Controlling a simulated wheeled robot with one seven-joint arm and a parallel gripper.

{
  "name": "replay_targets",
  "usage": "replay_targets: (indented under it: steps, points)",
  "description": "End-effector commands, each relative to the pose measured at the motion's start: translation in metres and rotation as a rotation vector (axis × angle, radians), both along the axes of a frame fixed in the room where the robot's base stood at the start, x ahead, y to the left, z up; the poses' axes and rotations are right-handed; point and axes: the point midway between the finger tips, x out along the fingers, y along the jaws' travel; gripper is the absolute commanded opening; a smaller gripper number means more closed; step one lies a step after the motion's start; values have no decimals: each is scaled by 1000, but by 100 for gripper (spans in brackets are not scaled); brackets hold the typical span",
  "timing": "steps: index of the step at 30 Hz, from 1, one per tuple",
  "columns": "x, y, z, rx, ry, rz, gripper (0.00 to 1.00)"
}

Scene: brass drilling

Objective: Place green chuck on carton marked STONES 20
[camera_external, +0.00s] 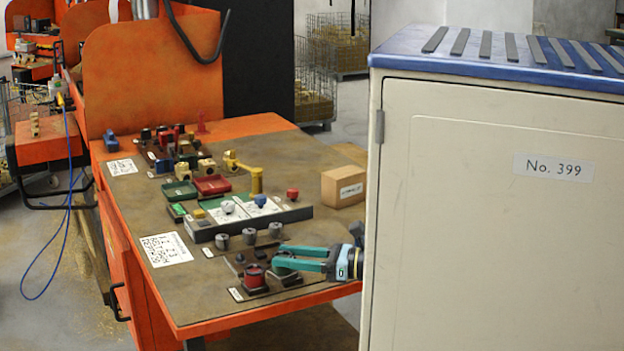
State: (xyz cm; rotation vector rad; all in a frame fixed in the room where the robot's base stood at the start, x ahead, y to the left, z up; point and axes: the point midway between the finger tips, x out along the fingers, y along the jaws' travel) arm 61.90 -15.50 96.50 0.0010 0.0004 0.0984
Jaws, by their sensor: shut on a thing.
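My gripper (280,257) reaches in from the right, low over the front of the workbench, with its teal fingers pointing left. It is shut on a small dark round piece, which I take for the green chuck (284,265); its colour is hard to tell beside the fingers. The piece is at the dark fixtures near the bench's front edge; I cannot tell whether it touches them. A brown carton (342,187) with a white label stands at the bench's right side, behind my gripper. Its print is too small to read, and its top looks bare.
A red chuck (255,277) sits on a dark base just left of my gripper. Several grey cylinders (249,236) stand behind it. A tall cream cabinet (490,220) hides most of my arm.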

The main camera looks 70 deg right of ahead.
Motion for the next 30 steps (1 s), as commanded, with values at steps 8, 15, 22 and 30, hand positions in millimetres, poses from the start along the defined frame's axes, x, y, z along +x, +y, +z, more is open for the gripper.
replay_targets:
  steps: [8,15,22,30]
  points:
    - [42,-48,44,-6,-6,-20,0]
    - [70,-141,48,-7,-6,-144,0]
    - [79,-254,60,-7,-5,-297,0]
    - [61,-383,89,-7,-6,-472,0]
